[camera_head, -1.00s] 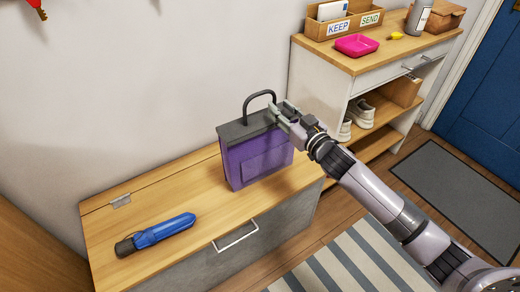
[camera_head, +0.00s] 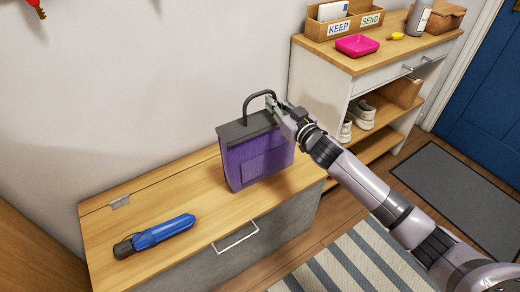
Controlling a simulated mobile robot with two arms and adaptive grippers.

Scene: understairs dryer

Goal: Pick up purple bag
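The purple bag (camera_head: 258,158) stands upright on the wooden top of the low bench (camera_head: 185,195). It has a dark grey top and a black arched handle (camera_head: 255,94). My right gripper (camera_head: 271,106) is at the right leg of the handle, just above the bag's top right corner. Its fingers overlap the handle leg in the picture. I cannot tell whether they are shut on it or still apart. My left gripper is not in view.
A blue folded umbrella (camera_head: 155,236) lies on the bench at the left. Striped and grey mats lie on the floor.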

